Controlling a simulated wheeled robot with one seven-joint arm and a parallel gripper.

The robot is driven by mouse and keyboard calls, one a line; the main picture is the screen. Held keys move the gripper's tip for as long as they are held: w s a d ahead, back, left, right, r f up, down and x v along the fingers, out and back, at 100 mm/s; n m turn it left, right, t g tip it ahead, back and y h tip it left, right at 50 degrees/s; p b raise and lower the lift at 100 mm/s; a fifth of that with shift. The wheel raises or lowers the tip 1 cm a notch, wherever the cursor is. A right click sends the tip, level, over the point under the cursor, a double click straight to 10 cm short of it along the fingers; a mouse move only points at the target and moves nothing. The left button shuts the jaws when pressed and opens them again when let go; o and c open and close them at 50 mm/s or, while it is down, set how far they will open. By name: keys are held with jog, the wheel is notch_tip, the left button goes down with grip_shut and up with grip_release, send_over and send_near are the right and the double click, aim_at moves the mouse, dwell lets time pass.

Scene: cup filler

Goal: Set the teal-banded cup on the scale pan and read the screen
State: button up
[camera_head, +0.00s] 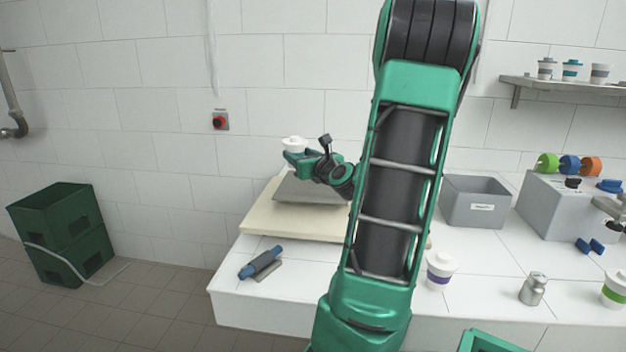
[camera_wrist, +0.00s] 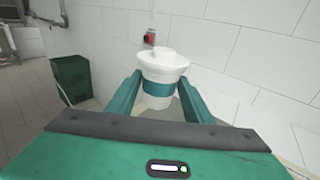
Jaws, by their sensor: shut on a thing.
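The teal-banded cup (camera_wrist: 158,88) is white with a white lid and stands roughly upright between my gripper's fingers in the wrist view. In the head view its white lid (camera_head: 293,143) shows above my gripper (camera_head: 292,160), which is shut on the cup. Beneath the gripper is a grey sloped body (camera_head: 315,192), perhaps the scale, on a cream slab (camera_head: 262,222) at the back left of the counter. My arm and gripper hide much of it. I cannot tell whether the cup's base touches a pan. No readable screen shows.
A purple-banded cup (camera_head: 440,270), a metal weight (camera_head: 533,289) and a green-banded cup (camera_head: 614,290) stand at the front right. A grey bin (camera_head: 475,202) is behind. A blue-handled tool (camera_head: 261,262) lies front left. The wall shelf (camera_head: 570,86) holds cups, one teal-banded.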

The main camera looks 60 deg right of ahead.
jog(key=d+f, duration=0.1)
jog(key=d, duration=0.1)
jog(key=s+d+f, duration=0.1)
jog(key=d+f, duration=0.1)
jog(key=d, duration=0.1)
jog(key=d+f, duration=0.2)
jog(key=d, duration=0.1)
jog(key=shift+s+d, duration=0.1)
jog(key=shift+s, duration=0.05)
jog(key=shift+f, duration=2.05)
jog(key=shift+f, duration=0.15)
jog(key=o, duration=1.2)
jog(key=shift+c, duration=0.2)
jog(key=v, duration=1.2)
